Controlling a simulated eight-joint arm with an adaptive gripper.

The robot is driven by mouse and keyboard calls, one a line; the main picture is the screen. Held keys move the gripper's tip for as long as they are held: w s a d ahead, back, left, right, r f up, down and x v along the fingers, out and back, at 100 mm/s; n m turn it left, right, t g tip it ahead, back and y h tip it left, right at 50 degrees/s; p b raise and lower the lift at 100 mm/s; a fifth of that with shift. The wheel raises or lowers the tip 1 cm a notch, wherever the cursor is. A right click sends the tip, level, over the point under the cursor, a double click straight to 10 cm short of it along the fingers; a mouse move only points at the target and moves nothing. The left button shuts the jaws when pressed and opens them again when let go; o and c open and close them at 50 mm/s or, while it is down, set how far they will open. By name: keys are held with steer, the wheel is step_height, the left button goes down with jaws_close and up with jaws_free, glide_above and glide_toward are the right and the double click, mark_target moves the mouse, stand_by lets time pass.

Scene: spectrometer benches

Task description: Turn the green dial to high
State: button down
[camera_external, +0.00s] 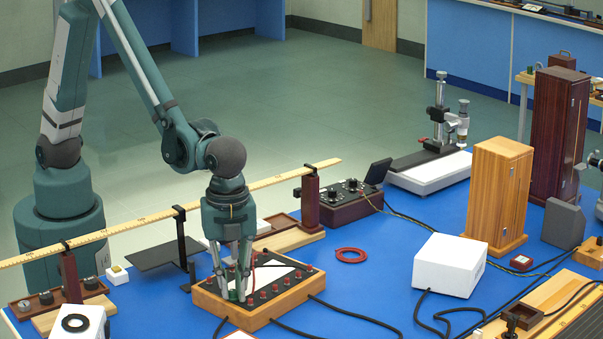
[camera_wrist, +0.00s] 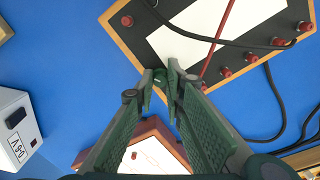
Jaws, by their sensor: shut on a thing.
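The green dial (camera_external: 233,296) sits at the left front part of the dark top panel of a wooden box (camera_external: 262,318), among several red terminals (camera_external: 276,288). In the wrist view the green dial (camera_wrist: 160,77) shows between my fingertips at the panel's near corner. My gripper (camera_external: 234,291) points straight down over the box, with its fingers closed on either side of the dial. In the wrist view my gripper (camera_wrist: 162,88) covers part of the dial. The dial's pointer and any high or low marks cannot be made out.
Black leads (camera_external: 352,315) run from the box across the blue table (camera_external: 370,285). A long yellow rule (camera_external: 150,222) on posts stands behind. Another white box labelled 0-6 V (camera_wrist: 18,125) is at the wrist view's left.

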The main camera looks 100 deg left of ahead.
mark_target(233, 291)
steer(key=m, duration=0.4)
stand_by(0.4)
steer(key=shift+w, duration=0.1)
steer(key=c, duration=2.4)
jaws_free()
steer(key=shift+o, duration=0.2)
steer(key=shift+r, duration=0.15)
step_height(233, 291, up, 12)
